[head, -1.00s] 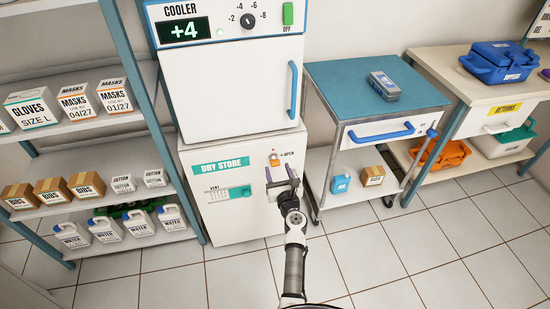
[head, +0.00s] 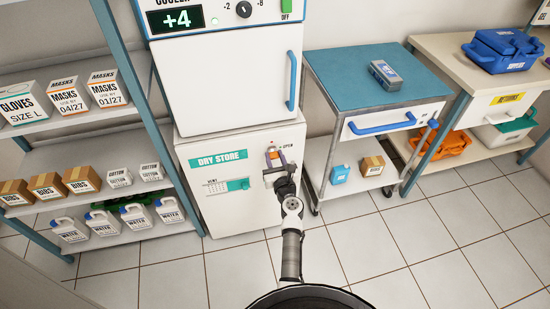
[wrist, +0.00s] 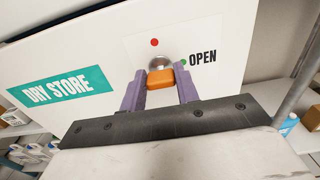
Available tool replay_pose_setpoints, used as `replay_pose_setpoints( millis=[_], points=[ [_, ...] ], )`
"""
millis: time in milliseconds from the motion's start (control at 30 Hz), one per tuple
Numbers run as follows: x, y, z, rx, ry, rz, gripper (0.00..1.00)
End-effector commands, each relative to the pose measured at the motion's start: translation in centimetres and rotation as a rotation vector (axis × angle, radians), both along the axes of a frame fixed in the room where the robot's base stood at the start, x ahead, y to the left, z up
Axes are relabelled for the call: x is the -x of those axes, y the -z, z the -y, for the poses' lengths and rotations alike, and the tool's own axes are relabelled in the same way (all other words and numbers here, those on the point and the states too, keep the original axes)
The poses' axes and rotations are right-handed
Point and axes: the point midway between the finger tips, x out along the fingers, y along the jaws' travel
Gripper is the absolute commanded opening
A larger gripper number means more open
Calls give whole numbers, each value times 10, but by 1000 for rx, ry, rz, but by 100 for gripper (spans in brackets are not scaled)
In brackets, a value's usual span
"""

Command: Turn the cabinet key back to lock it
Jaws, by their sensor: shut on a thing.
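The dry store cabinet (head: 212,210) is white with a teal label and stands under the cooler. Its key (wrist: 160,79) has an orange grip and sits in a round silver lock on the upper right of the door. A red dot (wrist: 155,42) is above the lock, and a green dot beside the word OPEN is to its right. My gripper (wrist: 160,88) is shut on the orange key grip, with one purple finger on each side. In the head view my gripper (head: 275,158) is at the lock and hides most of the key.
The cooler (head: 220,85) is directly above the cabinet. A wheeled cart (head: 345,65) with a blue top stands close on the right. A shelf rack (head: 135,90) with boxes and water jugs is on the left. The tiled floor (head: 380,250) in front is clear.

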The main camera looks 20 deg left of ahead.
Motion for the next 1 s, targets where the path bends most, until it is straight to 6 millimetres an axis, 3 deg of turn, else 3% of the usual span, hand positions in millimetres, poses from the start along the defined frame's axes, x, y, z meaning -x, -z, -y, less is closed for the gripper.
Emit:
replay_pose_setpoints(
  millis=[433, 1000],
  points=[
    [0, 2, -1, 110, 0, 75, 8],
    [1, 3, -2, 539, 1, 368, 8]
  ],
)
